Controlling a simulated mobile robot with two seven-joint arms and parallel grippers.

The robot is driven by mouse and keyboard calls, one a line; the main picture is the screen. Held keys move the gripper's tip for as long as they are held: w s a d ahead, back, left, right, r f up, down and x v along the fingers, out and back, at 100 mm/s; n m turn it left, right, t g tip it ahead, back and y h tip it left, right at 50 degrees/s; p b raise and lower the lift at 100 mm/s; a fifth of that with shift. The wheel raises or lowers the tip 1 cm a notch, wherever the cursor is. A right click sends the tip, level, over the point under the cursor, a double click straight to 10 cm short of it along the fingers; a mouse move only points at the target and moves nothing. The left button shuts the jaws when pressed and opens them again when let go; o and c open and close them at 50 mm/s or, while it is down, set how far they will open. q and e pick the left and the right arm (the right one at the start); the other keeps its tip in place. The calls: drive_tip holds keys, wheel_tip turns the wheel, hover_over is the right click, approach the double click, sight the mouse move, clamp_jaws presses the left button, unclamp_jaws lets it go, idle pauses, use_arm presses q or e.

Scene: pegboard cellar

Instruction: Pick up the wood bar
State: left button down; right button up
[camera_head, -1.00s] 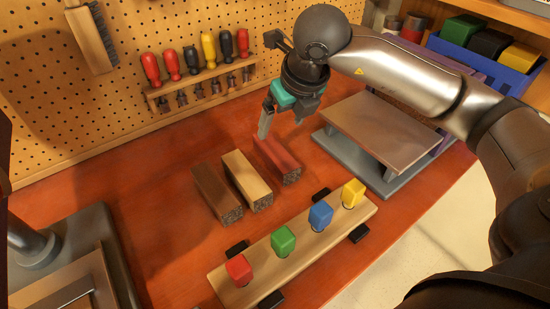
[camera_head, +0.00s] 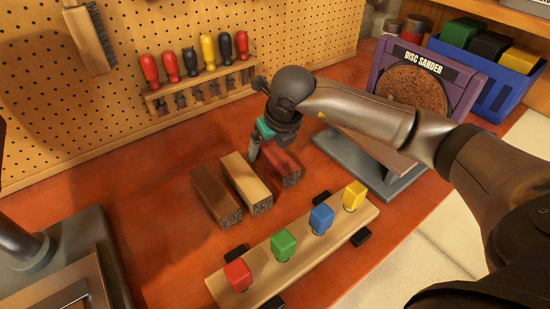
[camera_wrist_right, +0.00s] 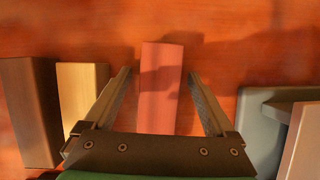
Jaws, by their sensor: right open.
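Three bars lie side by side on the red-brown bench: a dark brown one (camera_head: 214,195), a light tan one (camera_head: 245,182) and a red one (camera_head: 284,168). My right gripper (camera_head: 263,150) is open over the red bar. In the right wrist view, the red bar (camera_wrist_right: 161,100) lies between the two spread fingers, with a gap on each side. The tan bar (camera_wrist_right: 82,95) and brown bar (camera_wrist_right: 30,110) are left of the fingers. In the head view my gripper and arm hide the red bar's far end. My left gripper is not in view.
A wooden block with red, green, blue and yellow pegs (camera_head: 300,262) lies in front of the bars. The disc sander (camera_head: 415,85) and its grey base (camera_head: 375,180) stand to the right. A screwdriver rack (camera_head: 205,85) is on the pegboard behind.

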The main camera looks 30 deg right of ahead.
drive_tip(key=shift+f+b, duration=0.2)
drive_tip(key=shift+b, duration=0.15)
idle(0.4)
clamp_jaws()
idle(0.9)
